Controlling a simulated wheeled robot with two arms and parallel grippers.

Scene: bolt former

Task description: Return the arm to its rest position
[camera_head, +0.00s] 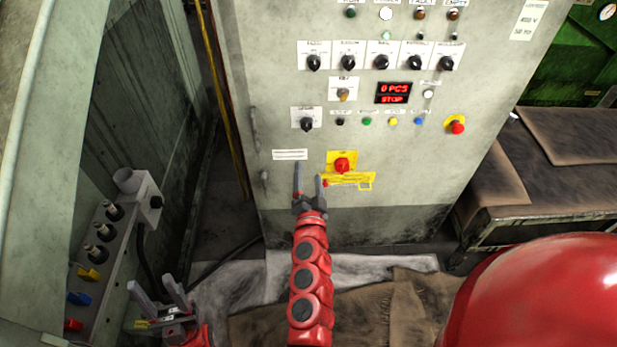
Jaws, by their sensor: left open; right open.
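My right gripper (308,172) is at the end of the red arm that reaches up the middle of the view. Its two grey fingers are apart with nothing between them. They point up in front of the lower part of the control cabinet (400,190), just left of and below a red emergency stop button (342,165) on a yellow plate. I cannot tell whether a finger touches the panel. My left gripper (151,284) is low at the left, with its fingers spread and empty. Most of the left arm is out of view.
A grey box (105,240) with several connectors stands at the left, close to my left gripper. The cabinet holds knobs, buttons, a red display (394,93) and another red stop button (457,127). A bench (560,195) is at the right. Sheets (345,270) cover the floor.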

